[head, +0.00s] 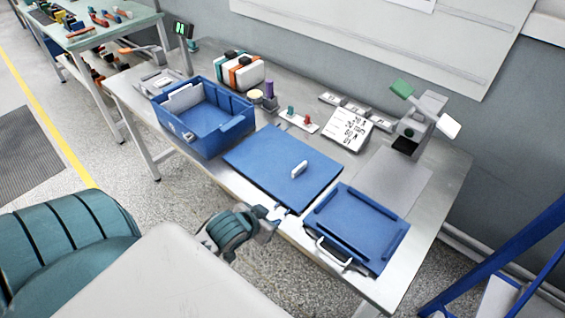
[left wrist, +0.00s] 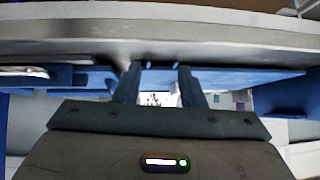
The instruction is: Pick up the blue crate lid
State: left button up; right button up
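A blue panel (head: 352,232) with raised strips along its edges and a white handle (head: 330,252) at its front lies at the table's front right; it looks like the crate lid. A flat blue sheet (head: 265,160) with a small white piece (head: 299,169) on it lies to its left. The open blue crate (head: 190,140) stands farther left. My left gripper (head: 278,212) is at the table's front edge, by the sheet's near corner and left of the panel. In the left wrist view its fingers (left wrist: 158,82) are apart, with nothing clearly held. My right gripper is out of view.
Behind the sheet are a small switch board (head: 298,121), a white printed card (head: 346,131) and a grey stand (head: 420,123).

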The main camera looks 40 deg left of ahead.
aim_at(297, 169)
pick_arm(q)
jog(key=w+a+r+t, duration=0.1)
jog(key=w, duration=0.2)
jog(key=w+a+r+t+h, duration=0.1)
jog(key=w+a, duration=0.1)
jog(key=w, duration=0.1)
jog(key=w+a+r+t, duration=0.1)
jog(key=w+a+t, duration=0.1)
jog(key=w, duration=0.1)
jog(key=shift+r, duration=0.25)
jog(key=x, duration=0.4)
jog(key=shift+w+r, duration=0.1)
jog(key=shift+w, duration=0.1)
jog(key=shift+w+d+f, duration=0.1)
jog(key=shift+w+f, duration=0.15)
jog(key=shift+w, duration=0.65)
jog(key=p+x, duration=0.1)
jog(key=x, duration=0.2)
jog(key=shift+w+d+f, duration=0.1)
jog(key=shift+w+d, duration=0.05)
jog(key=shift+w, duration=0.05)
jog(key=shift+w+f, duration=0.25)
jog(key=shift+w, duration=0.25)
jog(key=shift+s, duration=0.1)
grip_shut()
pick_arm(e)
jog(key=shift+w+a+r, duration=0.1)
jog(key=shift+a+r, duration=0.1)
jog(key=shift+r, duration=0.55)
